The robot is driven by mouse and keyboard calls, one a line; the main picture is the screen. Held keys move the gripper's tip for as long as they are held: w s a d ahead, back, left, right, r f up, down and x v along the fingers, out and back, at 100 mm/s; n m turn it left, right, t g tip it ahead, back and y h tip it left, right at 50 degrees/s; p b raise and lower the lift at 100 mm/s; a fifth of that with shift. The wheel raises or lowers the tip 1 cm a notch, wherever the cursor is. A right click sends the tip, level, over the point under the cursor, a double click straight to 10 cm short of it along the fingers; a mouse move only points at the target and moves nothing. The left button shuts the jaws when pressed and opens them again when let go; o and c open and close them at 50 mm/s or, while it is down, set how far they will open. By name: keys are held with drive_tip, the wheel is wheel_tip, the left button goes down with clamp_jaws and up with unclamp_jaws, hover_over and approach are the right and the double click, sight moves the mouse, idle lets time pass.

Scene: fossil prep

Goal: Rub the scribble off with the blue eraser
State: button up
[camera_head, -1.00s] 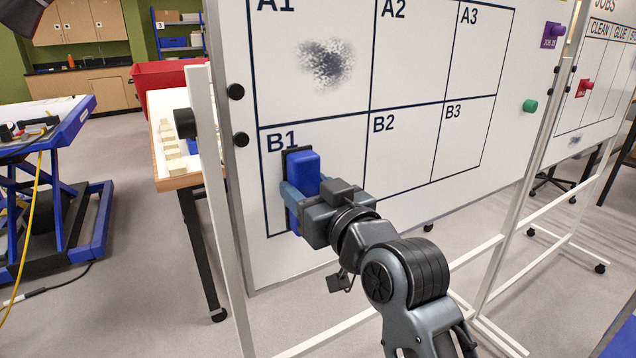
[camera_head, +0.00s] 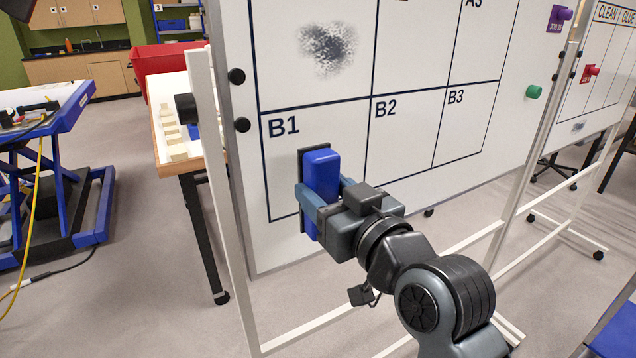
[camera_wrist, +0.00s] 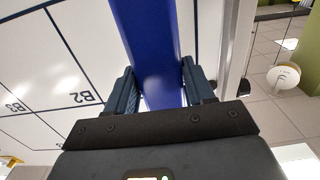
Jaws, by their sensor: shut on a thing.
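The blue eraser (camera_head: 322,176) has a dark pad on its board side and is held upright in front of cell B1 of the whiteboard (camera_head: 415,137). My gripper (camera_head: 327,205) is shut on it, one finger on each side. In the wrist view the eraser (camera_wrist: 152,50) runs up between the two fingers of my gripper (camera_wrist: 158,88). I cannot tell whether the pad touches the board. The scribble (camera_head: 328,47) is a dark grey smudge in cell A1, above the eraser and apart from it.
Black round magnets (camera_head: 240,100) sit on the board's left edge. A green magnet (camera_head: 533,91) and a purple one (camera_head: 565,14) are at its right. The white stand post (camera_head: 222,190) rises at the left. A table (camera_head: 178,160) and a blue lift cart (camera_head: 60,180) stand further left.

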drive_tip(key=shift+s+d, duration=0.15)
drive_tip(key=shift+s, duration=0.1)
drive_tip(key=shift+v, duration=1.45)
